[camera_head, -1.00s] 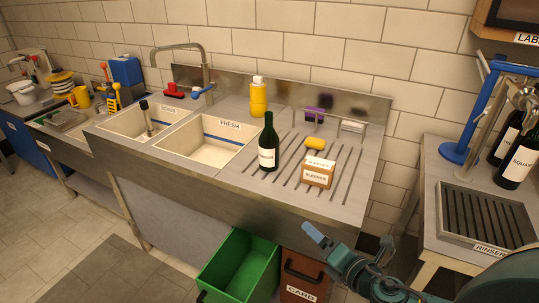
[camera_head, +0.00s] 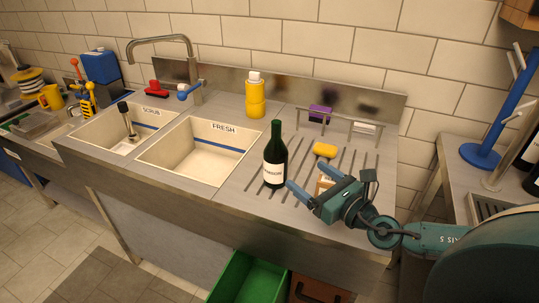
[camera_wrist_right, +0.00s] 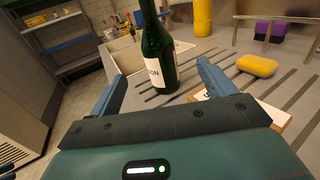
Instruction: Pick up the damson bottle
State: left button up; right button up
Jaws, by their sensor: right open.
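The damson bottle (camera_head: 275,160) is dark green with a white label. It stands upright on the grooved drainboard (camera_head: 236,199), just right of the FRESH basin. My right gripper (camera_head: 312,180) is open and empty, close to the right of the bottle in the head view. In the right wrist view the bottle (camera_wrist_right: 158,50) stands ahead, between the lines of my open fingers (camera_wrist_right: 160,92) but beyond their tips. My left gripper is not in view.
A small labelled box (camera_head: 325,183) is partly hidden behind my right gripper. A yellow sponge (camera_head: 325,150) lies behind it. A yellow bottle (camera_head: 255,97) stands at the back. The FRESH basin (camera_head: 200,150) is left of the damson bottle. A green bin (camera_head: 248,277) is below.

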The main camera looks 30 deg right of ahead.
aim_at(285, 158)
jog(key=p+x, duration=0.1)
jog(key=x, duration=0.5)
jog(key=shift+w+a+r+p, duration=0.15)
jog(key=shift+w+a+p, duration=0.05)
jog(key=shift+w+p, duration=0.1)
jog(key=shift+p+x, duration=0.55)
jog(key=shift+x, duration=2.4)
jog(key=shift+s+a, duration=0.1)
jog(key=shift+a, duration=0.05)
jog(key=c, duration=1.2)
jog(key=shift+c, duration=0.5)
